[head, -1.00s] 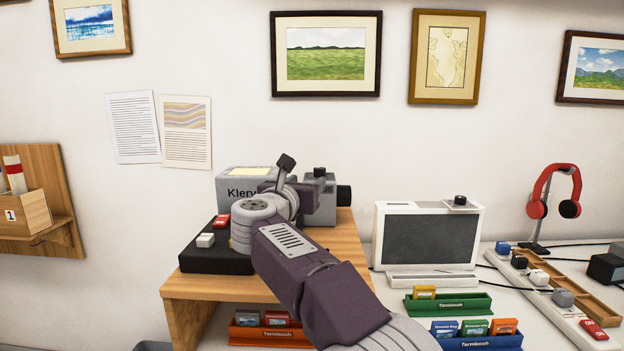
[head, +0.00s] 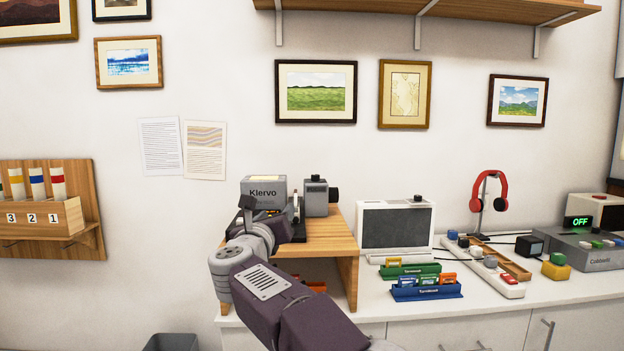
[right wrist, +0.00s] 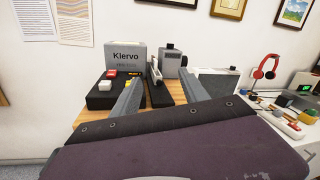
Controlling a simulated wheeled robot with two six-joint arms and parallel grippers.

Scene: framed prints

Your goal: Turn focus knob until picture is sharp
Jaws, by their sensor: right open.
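A grey device (head: 316,198) with a black cylinder on its right side stands on the wooden stand, right of the grey Klervo box (head: 264,190). Both also show in the right wrist view, the device (right wrist: 169,65) right of the box (right wrist: 124,57). A white-framed screen (head: 396,228) is dark and has a small black knob (head: 417,198) on top. I cannot tell which knob sets focus, and no picture shows on the screen. My right gripper (right wrist: 158,96) is open in front of the stand, its fingers apart and apparently empty. My left gripper is out of view.
The wooden stand (head: 345,242) sits on the white counter. A black base (right wrist: 101,98) with red and white buttons lies on it. Green (head: 410,271) and blue (head: 426,292) card trays, a power strip (head: 484,263) and red headphones (head: 488,190) are to the right.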

